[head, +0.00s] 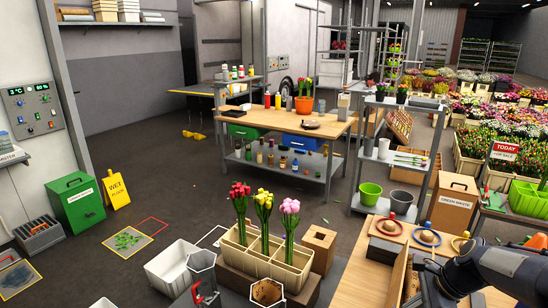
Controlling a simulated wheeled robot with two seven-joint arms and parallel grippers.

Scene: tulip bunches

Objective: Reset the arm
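Three tulip bunches stand upright in a pale divided box (262,263) at the front centre: red tulips (240,192) on the left, yellow tulips (263,200) in the middle and pink tulips (289,207) on the right. Each bunch is in its own compartment. My dark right arm comes in from the lower right, over the wooden table (365,268). Its end, with my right gripper (424,267), is small and dark beside an upright wooden board, so its fingers cannot be made out. It is well to the right of the tulips. My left gripper is not in view.
A workbench (290,122) stands behind. Dark floor is clear between.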

